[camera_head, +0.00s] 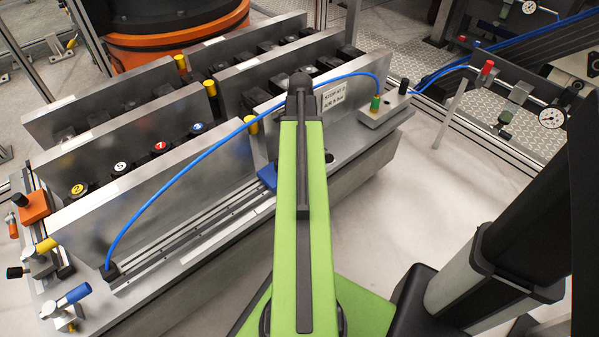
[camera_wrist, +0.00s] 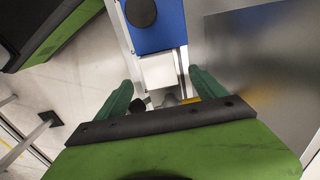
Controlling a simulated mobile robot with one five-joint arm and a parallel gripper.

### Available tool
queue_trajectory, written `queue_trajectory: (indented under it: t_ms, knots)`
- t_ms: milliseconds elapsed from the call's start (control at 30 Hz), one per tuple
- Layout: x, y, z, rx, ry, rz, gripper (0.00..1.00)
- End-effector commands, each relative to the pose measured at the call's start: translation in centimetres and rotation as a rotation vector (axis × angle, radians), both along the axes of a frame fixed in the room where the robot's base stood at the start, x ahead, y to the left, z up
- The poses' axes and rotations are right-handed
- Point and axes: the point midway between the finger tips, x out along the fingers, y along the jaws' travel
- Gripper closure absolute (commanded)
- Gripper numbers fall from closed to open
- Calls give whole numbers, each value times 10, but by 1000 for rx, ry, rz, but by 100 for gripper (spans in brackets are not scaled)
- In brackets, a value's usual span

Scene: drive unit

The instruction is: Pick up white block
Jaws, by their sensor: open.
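The white block (camera_wrist: 158,73) shows in the wrist view, small and pale, directly below a blue block (camera_wrist: 157,27) with a round black knob. My gripper (camera_wrist: 160,80) is open, with one green finger to the left and one to the right of the white block in the picture. Clear space shows between the block and each finger, and I cannot tell the height difference. In the head view, part of a blue piece (camera_head: 267,175) shows at the left edge of my green arm. My gripper and the white block are hidden there.
A tall metal plate (camera_wrist: 255,65) stands close to the right finger in the wrist view. In the head view, metal plates (camera_head: 160,185) with numbered black parts fill the left. A blue hose (camera_head: 185,165) arches over them.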

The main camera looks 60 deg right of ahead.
Motion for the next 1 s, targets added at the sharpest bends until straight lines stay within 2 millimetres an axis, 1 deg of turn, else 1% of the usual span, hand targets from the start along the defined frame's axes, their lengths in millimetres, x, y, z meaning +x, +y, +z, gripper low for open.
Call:
queue_trajectory:
  t_ms: [33,233,333,500,600,667,867,1000]
  knots:
    - [0,0,-15,0,0,0,20]
    - [0,0,-15,0,0,0,20]
    - [0,0,-24,0,0,0,20]
    - [0,0,-54,0,0,-1,20]
    - [0,0,-68,0,0,-1,20]
    - [0,0,-69,0,0,-1,20]
    - [-1,-1,-65,0,0,-1,20]
    - [-1,-1,-65,0,0,-1,38]
